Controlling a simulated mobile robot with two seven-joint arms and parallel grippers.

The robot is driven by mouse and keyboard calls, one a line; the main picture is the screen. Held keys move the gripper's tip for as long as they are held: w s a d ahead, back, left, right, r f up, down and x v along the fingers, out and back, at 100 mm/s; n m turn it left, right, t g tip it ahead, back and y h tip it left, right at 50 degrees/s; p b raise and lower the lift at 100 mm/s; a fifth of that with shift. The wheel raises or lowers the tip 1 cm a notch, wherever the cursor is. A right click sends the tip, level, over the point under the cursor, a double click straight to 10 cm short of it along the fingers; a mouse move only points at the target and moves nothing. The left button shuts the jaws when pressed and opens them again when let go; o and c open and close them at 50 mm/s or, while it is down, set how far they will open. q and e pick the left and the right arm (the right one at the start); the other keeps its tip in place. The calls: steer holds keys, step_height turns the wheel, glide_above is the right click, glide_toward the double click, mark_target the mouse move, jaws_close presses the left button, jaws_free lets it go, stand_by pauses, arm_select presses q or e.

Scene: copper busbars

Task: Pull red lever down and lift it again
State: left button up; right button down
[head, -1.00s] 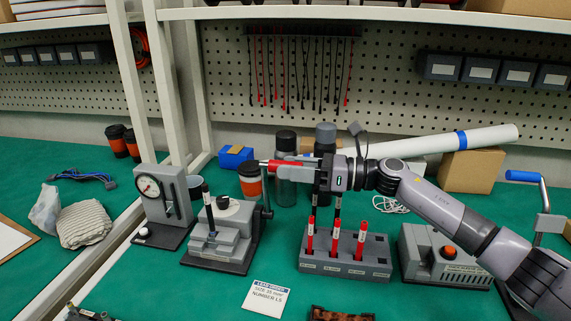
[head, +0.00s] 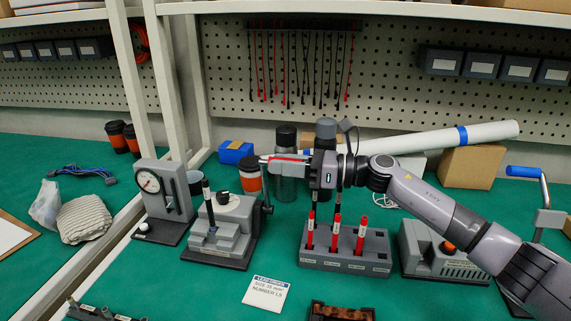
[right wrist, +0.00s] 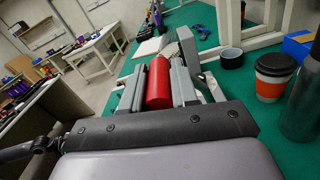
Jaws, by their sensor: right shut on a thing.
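The red lever handle (head: 290,157) is a red cylinder, mostly hidden by my right gripper in the head view. In the right wrist view the red handle (right wrist: 159,84) lies lengthwise between the two grey fingers. My right gripper (head: 283,160) is shut on it, reaching in from the right. The handle is raised above the bench, near the upright arm (head: 267,190) at the right side of the grey press-like machine (head: 222,230). The joint between handle and arm is not clear. My left gripper is not in view.
A grey rack (head: 345,252) with red-handled tools stands below my right gripper. A gauge stand (head: 163,200) is left of the machine. Bottles (head: 287,185) and an orange cup (head: 250,178) stand behind. A card (head: 266,293) lies in front. A grey box with an orange button (head: 440,255) is right.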

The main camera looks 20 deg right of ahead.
arm_select(q)
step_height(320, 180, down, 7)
steer(key=b, duration=0.8)
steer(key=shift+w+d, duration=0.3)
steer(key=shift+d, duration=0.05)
arm_select(e)
steer(key=s+a+f+n, duration=0.4)
steer(key=s+a+f, duration=0.1)
steer(key=s+f, duration=0.2)
steer(key=shift+s, duration=0.2)
steer(key=c, duration=0.9)
jaws_free()
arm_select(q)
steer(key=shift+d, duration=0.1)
arm_select(e)
steer(key=shift+o, duration=0.2)
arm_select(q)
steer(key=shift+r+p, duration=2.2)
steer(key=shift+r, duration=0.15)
arm_select(e)
step_height(320, 180, up, 20)
